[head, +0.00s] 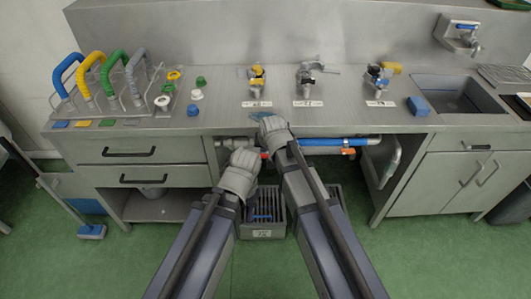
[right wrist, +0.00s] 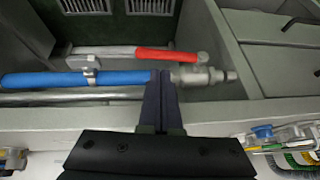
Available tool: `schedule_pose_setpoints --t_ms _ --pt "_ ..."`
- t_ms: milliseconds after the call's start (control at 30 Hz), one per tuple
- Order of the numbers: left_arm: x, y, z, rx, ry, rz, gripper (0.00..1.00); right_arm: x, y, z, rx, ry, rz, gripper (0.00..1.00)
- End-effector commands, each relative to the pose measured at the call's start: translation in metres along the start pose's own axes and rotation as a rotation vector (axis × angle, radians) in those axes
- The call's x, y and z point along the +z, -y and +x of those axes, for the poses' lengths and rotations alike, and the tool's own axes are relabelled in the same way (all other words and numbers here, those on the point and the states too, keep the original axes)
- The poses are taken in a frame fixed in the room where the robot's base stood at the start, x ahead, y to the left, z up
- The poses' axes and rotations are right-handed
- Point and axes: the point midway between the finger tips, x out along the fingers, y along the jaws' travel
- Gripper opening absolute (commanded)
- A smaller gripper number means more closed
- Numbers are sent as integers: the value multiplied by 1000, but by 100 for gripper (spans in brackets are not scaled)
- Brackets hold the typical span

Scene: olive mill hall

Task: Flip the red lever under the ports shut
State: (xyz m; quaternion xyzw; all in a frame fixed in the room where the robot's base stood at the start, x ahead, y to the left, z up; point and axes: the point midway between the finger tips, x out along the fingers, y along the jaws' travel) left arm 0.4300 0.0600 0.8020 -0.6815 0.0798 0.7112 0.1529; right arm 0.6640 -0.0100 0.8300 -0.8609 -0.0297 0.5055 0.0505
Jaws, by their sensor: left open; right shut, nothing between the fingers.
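The red lever (right wrist: 166,56) lies along the blue pipe (right wrist: 80,78) under the counter in the right wrist view, roughly parallel to it. In the head view only a bit of red (head: 265,156) shows between my grippers. My right gripper (head: 258,117) is shut and empty at the counter's front edge; its closed fingers (right wrist: 160,98) cross in front of the pipe, apart from the lever. My left gripper (head: 246,155) is open, lower, close left of the red bit; its fingertips are hard to make out.
The counter (head: 225,90) has several ports with taps above. An orange handle (head: 348,151) sits on the pipe further right. A grey crate (head: 262,205) stands on the floor below. Drawers (head: 140,150) bound the left side, a cabinet (head: 455,180) the right.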

Motion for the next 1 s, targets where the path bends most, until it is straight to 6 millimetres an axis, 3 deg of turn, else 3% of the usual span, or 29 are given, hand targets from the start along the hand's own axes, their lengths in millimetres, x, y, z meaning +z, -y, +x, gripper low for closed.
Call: schedule_pose_setpoints --t_ms 33,100,400,1000 --pt "-1 -1 15 0 0 0 50 2 0 16 0 0 0 0" --pt "-1 -2 24 0 0 0 50 2 0 27 0 0 0 0" --pt "-3 -5 56 0 0 1 50 1 0 64 0 0 0 0" --pt "-4 -6 61 0 0 1 50 2 -2 69 -17 1 11 0"
